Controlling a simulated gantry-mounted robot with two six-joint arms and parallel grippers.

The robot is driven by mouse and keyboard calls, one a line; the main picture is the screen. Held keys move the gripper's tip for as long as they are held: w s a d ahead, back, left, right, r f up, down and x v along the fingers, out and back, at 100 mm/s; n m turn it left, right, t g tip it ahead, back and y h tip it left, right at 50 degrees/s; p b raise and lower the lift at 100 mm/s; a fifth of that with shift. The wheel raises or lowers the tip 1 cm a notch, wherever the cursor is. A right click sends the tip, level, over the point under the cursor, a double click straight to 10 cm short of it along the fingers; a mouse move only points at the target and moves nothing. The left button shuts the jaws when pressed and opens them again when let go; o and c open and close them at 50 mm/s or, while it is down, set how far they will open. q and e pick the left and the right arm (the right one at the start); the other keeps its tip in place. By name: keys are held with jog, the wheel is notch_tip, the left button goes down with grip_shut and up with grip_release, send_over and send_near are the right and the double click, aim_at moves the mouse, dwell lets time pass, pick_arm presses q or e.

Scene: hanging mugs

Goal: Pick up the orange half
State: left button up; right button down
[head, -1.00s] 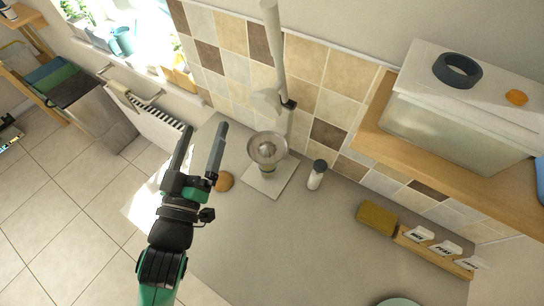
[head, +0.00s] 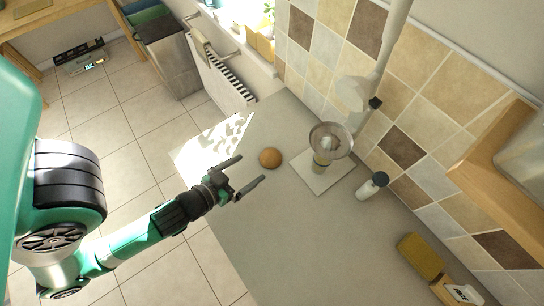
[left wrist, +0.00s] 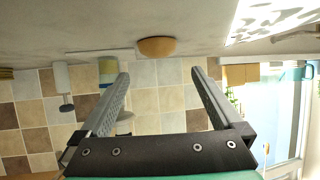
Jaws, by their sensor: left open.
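The orange half (head: 270,158) is a small orange-brown dome on the grey counter, near its left edge in the head view. My left gripper (head: 251,168) is open and empty, with its two fingers pointing at the orange half and the tips just short of it. In the left wrist view, which is upside down, the orange half (left wrist: 157,46) sits dome-down from the counter at the top. It lies beyond and roughly between the open fingertips of the left gripper (left wrist: 160,75). My right gripper is not in view.
A juicer with a metal bowl (head: 331,140) stands on a pale square board (head: 328,178) right of the orange half. A dark-capped white shaker (head: 372,186) stands beyond it, and a yellow sponge-like block (head: 421,257) lies farther right. The front counter is clear.

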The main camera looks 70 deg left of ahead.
aim_at(270, 156)
pick_arm(q)
jog(key=p+x, duration=0.1)
jog(key=x, duration=0.3)
jog(key=shift+w+r, duration=0.1)
jog(key=shift+w, duration=0.05)
jog(key=shift+p+x, duration=0.7)
jog(key=shift+x, duration=2.05)
jog(key=shift+w+d, duration=0.1)
jog(key=shift+d, duration=0.15)
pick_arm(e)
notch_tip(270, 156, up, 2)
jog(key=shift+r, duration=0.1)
pick_arm(q)
jog(key=shift+c, duration=0.3)
